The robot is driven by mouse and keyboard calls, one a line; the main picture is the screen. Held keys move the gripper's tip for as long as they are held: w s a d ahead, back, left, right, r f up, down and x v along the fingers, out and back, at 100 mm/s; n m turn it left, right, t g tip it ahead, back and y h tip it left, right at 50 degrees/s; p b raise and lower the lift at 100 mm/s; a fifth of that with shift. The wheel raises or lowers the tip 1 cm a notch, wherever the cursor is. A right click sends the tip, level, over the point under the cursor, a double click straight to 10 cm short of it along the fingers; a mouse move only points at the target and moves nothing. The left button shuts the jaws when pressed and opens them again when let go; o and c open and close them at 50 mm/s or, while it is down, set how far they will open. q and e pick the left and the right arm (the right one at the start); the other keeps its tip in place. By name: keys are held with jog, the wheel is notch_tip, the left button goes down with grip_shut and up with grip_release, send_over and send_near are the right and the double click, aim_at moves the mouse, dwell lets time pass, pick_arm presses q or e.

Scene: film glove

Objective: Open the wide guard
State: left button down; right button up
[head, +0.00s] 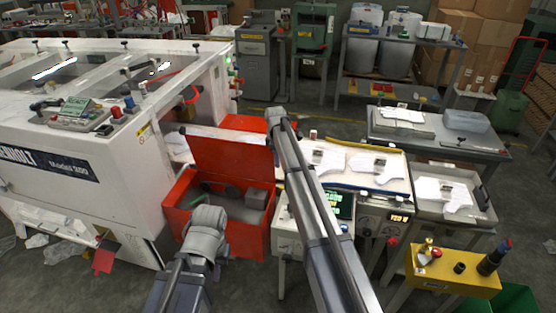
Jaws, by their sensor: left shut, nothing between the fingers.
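A wide white machine (119,163) stands on the left, with a dark label strip on its front. Its top has large framed openings with dark handles or knobs along the edges. I cannot tell which of its covers is the wide guard, or whether that guard is open or shut. My left arm (207,222) rises from the bottom, its grey rounded joint in front of a red bin. My right arm (312,205) reaches up across the middle to a grey joint near the machine's right end. I see no fingers on either arm.
Benches with white glove-shaped pieces (380,176) are right of my right arm. Floor (58,278) at lower left is partly clear.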

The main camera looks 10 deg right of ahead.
jog(key=shift+o, duration=0.4)
notch_tip(320, 180, up, 8)
jog(key=s+p, duration=0.1)
jog(key=p, duration=0.6)
jog(key=shift+s+a+f+p, duration=0.15)
jog(key=shift+a+p, duration=0.2)
